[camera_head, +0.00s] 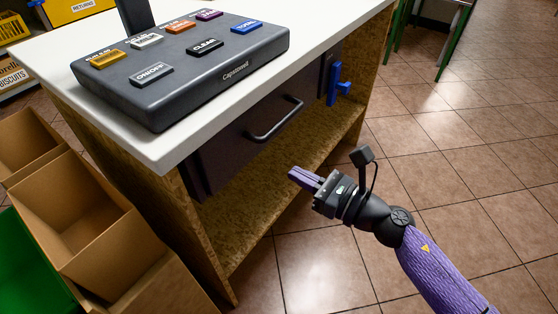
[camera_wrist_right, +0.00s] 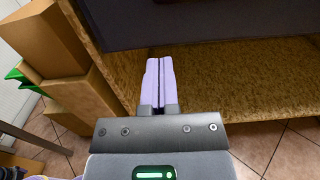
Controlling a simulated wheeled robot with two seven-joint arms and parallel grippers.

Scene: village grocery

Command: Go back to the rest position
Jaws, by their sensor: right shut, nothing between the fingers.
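My right gripper (camera_head: 304,178) is in front of the counter, below the level of its top. Its purple fingers are shut with nothing between them. The fingers (camera_wrist_right: 158,80) also show shut in the right wrist view, in front of the wooden lower shelf (camera_wrist_right: 230,85). The right arm comes in from the lower right over the tiled floor. My left gripper is not in view.
A grey key panel (camera_head: 180,65) sits on the white counter top (camera_head: 330,22). The dark drawer (camera_head: 250,130) with its metal handle (camera_head: 274,120) looks shut. A blue clamp-like part (camera_head: 339,85) is beside it. Cardboard boxes (camera_head: 85,215) stand at the left.

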